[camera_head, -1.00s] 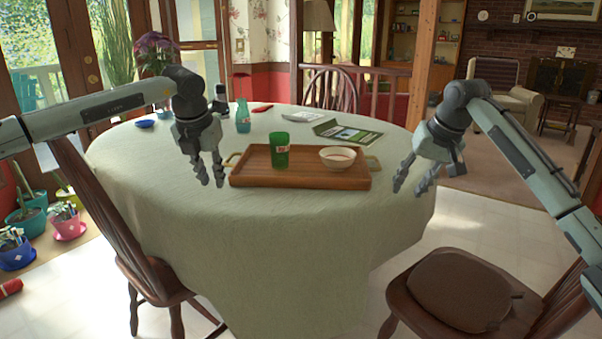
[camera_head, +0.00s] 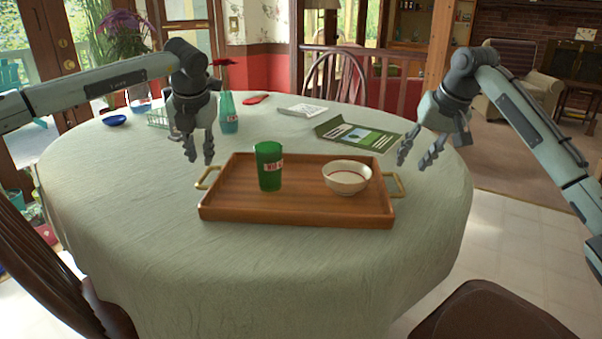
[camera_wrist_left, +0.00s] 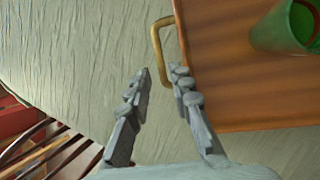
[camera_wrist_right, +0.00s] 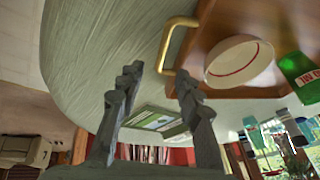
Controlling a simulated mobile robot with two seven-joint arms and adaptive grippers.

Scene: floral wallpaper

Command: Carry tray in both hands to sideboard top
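A brown wooden tray (camera_head: 300,212) with brass handles lies on the table. A green cup (camera_head: 268,167) stands on its left half and a white bowl (camera_head: 346,179) with a red line on its right half. My left gripper (camera_head: 199,160) is open and empty above the table, near the left handle (camera_head: 206,178); that handle shows just beyond its fingertips in the left wrist view (camera_wrist_left: 157,40). My right gripper (camera_head: 414,161) is open and empty near the right handle (camera_head: 398,184), which lies beyond its fingertips in the right wrist view (camera_wrist_right: 170,45). Neither gripper visibly holds a handle. The sideboard is not identifiable.
The table (camera_head: 150,215) has a pale green cloth. Behind the tray are a green booklet (camera_head: 357,135), a white book (camera_head: 303,110), a teal vase (camera_head: 228,113) and a blue dish (camera_head: 114,120). Chairs stand at front left, front right (camera_head: 490,318) and behind (camera_head: 335,75).

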